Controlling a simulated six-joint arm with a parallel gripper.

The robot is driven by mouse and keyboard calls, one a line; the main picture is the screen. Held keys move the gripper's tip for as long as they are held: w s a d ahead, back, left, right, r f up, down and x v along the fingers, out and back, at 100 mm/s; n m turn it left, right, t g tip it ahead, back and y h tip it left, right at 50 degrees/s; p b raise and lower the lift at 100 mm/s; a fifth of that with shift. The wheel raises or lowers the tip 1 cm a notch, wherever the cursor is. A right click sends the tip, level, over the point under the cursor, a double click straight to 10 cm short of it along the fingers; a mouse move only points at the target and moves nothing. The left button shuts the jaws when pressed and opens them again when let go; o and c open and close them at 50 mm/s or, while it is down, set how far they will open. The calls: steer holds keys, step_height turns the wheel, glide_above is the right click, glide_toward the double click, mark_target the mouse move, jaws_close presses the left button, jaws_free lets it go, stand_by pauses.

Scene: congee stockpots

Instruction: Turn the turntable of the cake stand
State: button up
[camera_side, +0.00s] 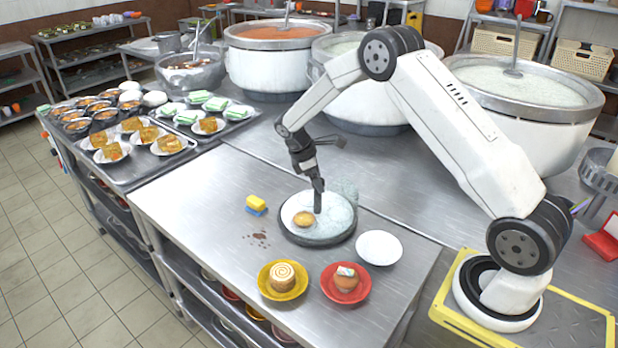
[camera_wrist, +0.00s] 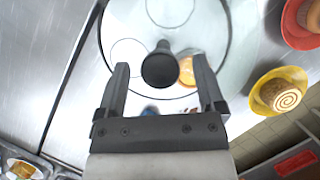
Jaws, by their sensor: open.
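The cake stand's round turntable (camera_side: 295,232) sits on the steel table, with a pale top and dark rim. A golden bun or pastry (camera_side: 303,218) lies on it, also visible in the wrist view (camera_wrist: 187,72). A dark upright knob (camera_side: 318,203) stands on the turntable; in the wrist view its round top (camera_wrist: 160,68) shows between my fingers. My gripper (camera_side: 317,186) points down over the turntable, open, with one finger on each side of the knob. A gap shows on both sides in the wrist view. How far the fingers reach down the knob is unclear.
A white plate (camera_side: 379,246), a red plate (camera_side: 330,292) with a cake and a yellow plate (camera_side: 266,290) with a rolled cake stand in front. A yellow-blue sponge (camera_side: 256,204) and brown spots (camera_side: 257,240) lie left. Large stockpots (camera_side: 268,70) stand behind.

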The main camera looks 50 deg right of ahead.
jaws_close()
steer(key=shift+n, duration=0.7)
steer(key=shift+a+n+t+h, duration=0.1)
steer(key=shift+n+t+h, duration=0.3)
steer(key=shift+n, duration=0.65)
steer(key=shift+n+t+h, duration=0.2)
steer(key=shift+n+t, duration=0.4)
steer(key=shift+n, duration=0.45)
steer(key=shift+s+n+t, duration=0.1)
steer(key=shift+n+t, duration=0.45)
steer(key=shift+n, duration=0.9)
steer(key=shift+n+t, duration=0.55)
steer(key=shift+n, duration=0.9)
steer(key=shift+s+n+t+y, duration=0.15)
steer(key=shift+n+t, duration=0.3)
steer(key=shift+n, duration=0.85)
steer(key=shift+w+n+t+y, duration=0.1)
steer(key=shift+n+t+y, duration=0.25)
steer(key=shift+n, duration=0.95)
steer(key=shift+n+t, duration=0.5)
steer(key=shift+n, duration=0.6)
steer(key=shift+s+n+t+y, duration=0.15)
steer(key=shift+n+y, duration=0.25)
steer(key=shift+n, duration=0.5)
steer(key=shift+w+n+t+y, duration=0.15)
steer(key=shift+n+y, duration=0.25)
steer(key=shift+n, duration=0.5)
steer(key=shift+s, duration=0.1)
